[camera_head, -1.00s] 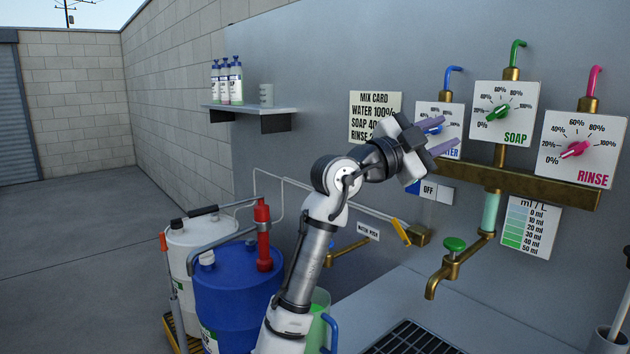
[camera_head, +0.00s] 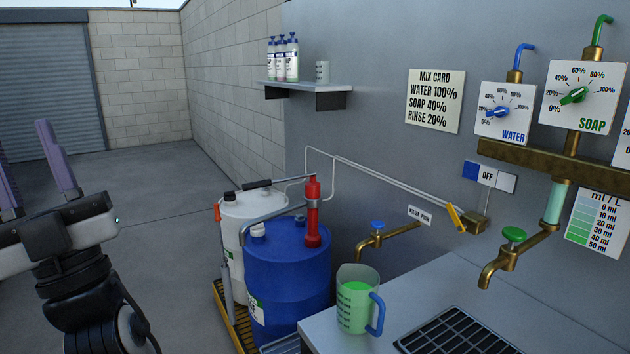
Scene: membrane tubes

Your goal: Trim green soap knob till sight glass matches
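The green soap knob (camera_head: 573,96) sits on the white SOAP dial plate (camera_head: 590,122) at the upper right, its pointer toward the lower left, around the 20% side. The sight glass (camera_head: 555,203) below the brass manifold holds pale green liquid. My gripper (camera_head: 32,170) is at the far left, fingers up and apart, empty, far from the knob.
The mix card (camera_head: 435,100) reads water 100%, soap 40%, rinse 20%. A jug of green liquid (camera_head: 357,300) stands on the counter beside a drain grate (camera_head: 455,338). A blue drum (camera_head: 288,285) and white drum (camera_head: 255,212) stand left of it. Open floor lies left.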

